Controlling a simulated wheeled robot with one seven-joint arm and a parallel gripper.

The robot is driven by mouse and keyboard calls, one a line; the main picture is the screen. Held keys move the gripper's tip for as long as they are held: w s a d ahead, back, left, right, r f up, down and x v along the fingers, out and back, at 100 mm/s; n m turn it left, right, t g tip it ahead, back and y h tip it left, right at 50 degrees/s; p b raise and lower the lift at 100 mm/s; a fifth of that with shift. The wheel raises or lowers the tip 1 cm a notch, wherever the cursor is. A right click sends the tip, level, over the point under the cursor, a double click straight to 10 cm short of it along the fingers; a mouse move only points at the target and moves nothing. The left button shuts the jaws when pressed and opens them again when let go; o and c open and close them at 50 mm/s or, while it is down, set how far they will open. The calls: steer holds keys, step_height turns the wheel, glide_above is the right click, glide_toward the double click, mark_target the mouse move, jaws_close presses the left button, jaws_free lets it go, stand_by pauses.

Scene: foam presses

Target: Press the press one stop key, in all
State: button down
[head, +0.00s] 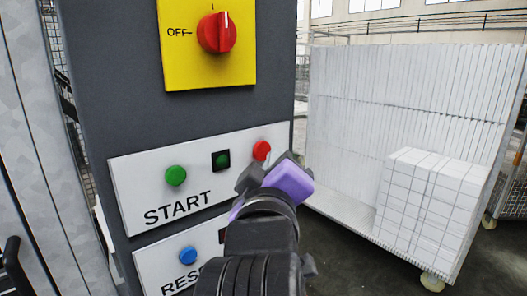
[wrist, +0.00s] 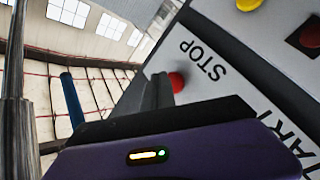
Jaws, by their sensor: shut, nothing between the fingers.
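The red stop key (head: 262,150) is a round button at the right end of the white START panel (head: 130,190) on the dark grey press cabinet. My gripper (head: 262,170) is shut and empty, just in front of and below this key in the head view, hiding the lettering under it. In the wrist view the red key (wrist: 177,79) shows beside the word STOP, which appears upside down. A dark finger (wrist: 159,92) partly overlaps the key there. I cannot tell whether the finger touches it.
A green START button (head: 176,175) and a dark green square lamp (head: 221,160) share the panel. A blue button (head: 188,255) sits on the RESET panel below. A red rotary switch (head: 216,32) is on the yellow plate above. A wheeled cart with white blocks (head: 425,205) stands right.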

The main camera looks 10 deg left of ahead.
steer(key=shift+w+a, duration=0.1)
steer(key=shift+w+a, duration=0.1)
steer(key=shift+a, duration=0.1)
steer(key=shift+w+a, duration=0.3)
stand_by(0.8)
stand_by(0.3)
steer(key=shift+s+d+p, duration=0.5)
steer(key=shift+s+d, duration=0.05)
steer(key=shift+d, duration=0.05)
steer(key=s+d, duration=0.1)
steer(key=d, duration=0.1)
steer(key=s+d+p, duration=0.1)
steer(key=s+d, duration=0.1)
steer(key=shift+p, duration=0.3)
stand_by(0.8)
